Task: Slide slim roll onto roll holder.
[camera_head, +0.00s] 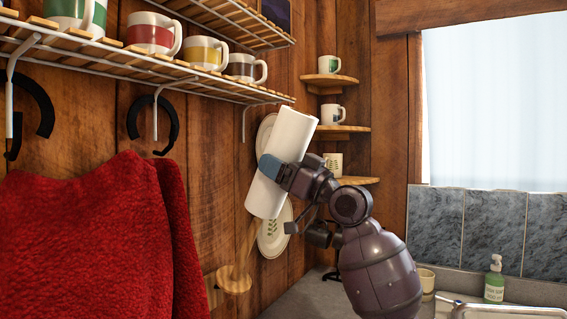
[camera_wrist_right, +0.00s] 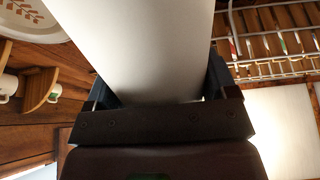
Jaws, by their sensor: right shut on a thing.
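The slim roll (camera_head: 283,150) is a white paper roll, held in the air near the wooden wall and tilted, its top leaning right. My right gripper (camera_head: 272,168) is shut around its middle. In the right wrist view the roll (camera_wrist_right: 145,45) fills the space between the fingers of the gripper (camera_wrist_right: 160,95). A wooden piece that looks like the roll holder (camera_head: 235,280), a round disc with a short rod rising from it, is on the wall below and left of the roll. The roll is apart from it. My left gripper is not in view.
A wire shelf (camera_head: 150,62) with several mugs runs along the wall above left. A red towel (camera_head: 95,240) hangs at the left. Plates (camera_head: 272,238) are behind the roll. Corner shelves (camera_head: 343,129) hold mugs. A soap bottle (camera_head: 494,280) stands by the sink at the right.

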